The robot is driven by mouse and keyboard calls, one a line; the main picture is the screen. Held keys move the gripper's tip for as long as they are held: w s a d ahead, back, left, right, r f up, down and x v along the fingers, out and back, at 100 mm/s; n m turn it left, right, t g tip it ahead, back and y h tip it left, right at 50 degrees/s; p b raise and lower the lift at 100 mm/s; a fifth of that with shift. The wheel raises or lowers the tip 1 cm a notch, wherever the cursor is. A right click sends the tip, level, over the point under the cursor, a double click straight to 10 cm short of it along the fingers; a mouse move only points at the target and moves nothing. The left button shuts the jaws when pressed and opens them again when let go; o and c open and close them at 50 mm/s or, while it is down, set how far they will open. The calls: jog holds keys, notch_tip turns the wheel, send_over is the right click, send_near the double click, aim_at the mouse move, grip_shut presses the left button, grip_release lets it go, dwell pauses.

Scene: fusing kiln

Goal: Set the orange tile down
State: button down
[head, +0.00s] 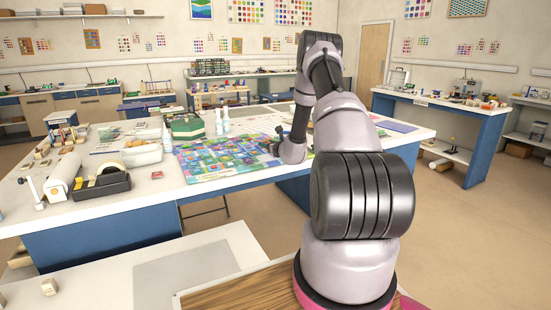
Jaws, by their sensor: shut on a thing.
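My gripper (271,146) is small and dark in the head view. It is low over the right part of a colourful patchwork panel of glass tiles (215,160) on the white worktable. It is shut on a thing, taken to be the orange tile. The tile cannot be made out, as the jaws and my wrist hide it. I cannot tell whether the tile touches the panel.
Two white bottles (222,122) and a green case (187,127) stand behind the panel. A clear bin (142,154), a black dispenser (102,184) and a white roll (63,176) are to the left. The white worktable (150,205) has bare room along its front edge.

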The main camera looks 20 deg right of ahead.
aim_at(267, 161)
notch_tip(267, 161, down, 7)
jog(key=shift+r, duration=0.1)
dwell(0.3)
jog(key=shift+c, duration=1.3)
grip_release()
